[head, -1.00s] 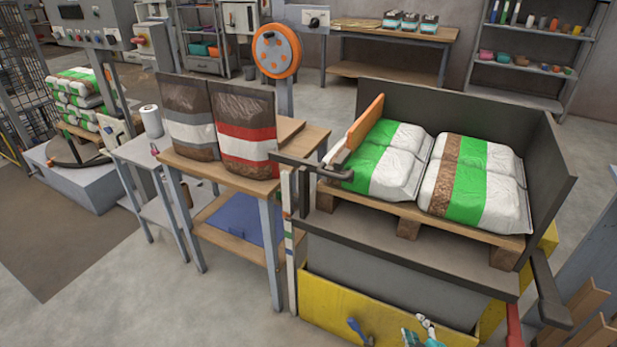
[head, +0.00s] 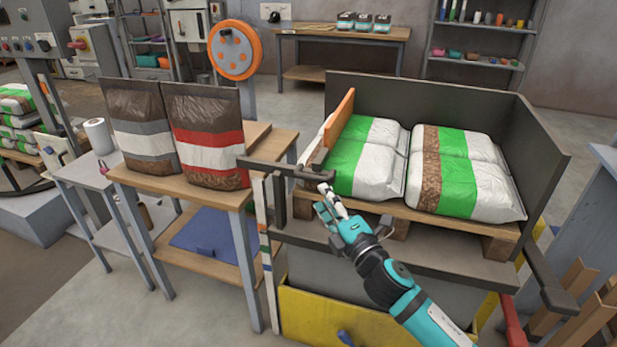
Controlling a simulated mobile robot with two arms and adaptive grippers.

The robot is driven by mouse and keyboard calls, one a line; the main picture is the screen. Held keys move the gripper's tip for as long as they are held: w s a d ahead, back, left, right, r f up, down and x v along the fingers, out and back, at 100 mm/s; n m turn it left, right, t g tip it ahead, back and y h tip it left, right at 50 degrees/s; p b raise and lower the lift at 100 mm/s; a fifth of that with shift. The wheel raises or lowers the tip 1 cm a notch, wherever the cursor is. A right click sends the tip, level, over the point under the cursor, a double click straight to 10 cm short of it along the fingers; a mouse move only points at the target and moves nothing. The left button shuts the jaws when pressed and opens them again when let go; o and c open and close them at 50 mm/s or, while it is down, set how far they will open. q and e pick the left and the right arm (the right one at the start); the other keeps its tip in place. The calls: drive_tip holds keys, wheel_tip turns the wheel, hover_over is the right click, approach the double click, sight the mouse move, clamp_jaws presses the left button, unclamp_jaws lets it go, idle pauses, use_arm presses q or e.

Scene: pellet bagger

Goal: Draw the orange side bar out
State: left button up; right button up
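The orange side bar (head: 341,118) stands along the left side of the bag stack, its near end close to a dark horizontal arm (head: 285,168) that reaches over from the left. My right gripper (head: 321,198) comes in from the lower right, in front of the pallet's left corner. Its two fingers look spread apart, with nothing seen between them. The fingertips are just below the dark arm's right end; whether they touch it I cannot tell. The gripper is nearer than the orange bar and apart from it. My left gripper is out of view.
Green-and-white bags (head: 460,170) lie on a wooden pallet (head: 500,243) inside dark walls (head: 440,103). A wooden table (head: 265,140) with two brown pellet bags (head: 208,140) stands to the left. A yellow panel (head: 330,318) is below the pallet. Open floor lies at lower left.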

sight(311, 176)
drive_tip(key=x, duration=0.7)
drive_tip(key=shift+w+a+b, duration=0.15)
drive_tip(key=shift+w+b, duration=0.2)
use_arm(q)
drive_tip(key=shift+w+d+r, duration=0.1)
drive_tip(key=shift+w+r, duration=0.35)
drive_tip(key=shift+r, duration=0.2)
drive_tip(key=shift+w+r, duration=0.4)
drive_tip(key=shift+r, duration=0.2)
use_arm(e)
drive_tip(key=shift+w+a, duration=0.2)
drive_tip(key=shift+w, duration=0.2)
drive_tip(key=shift+r, duration=0.1)
clamp_jaws()
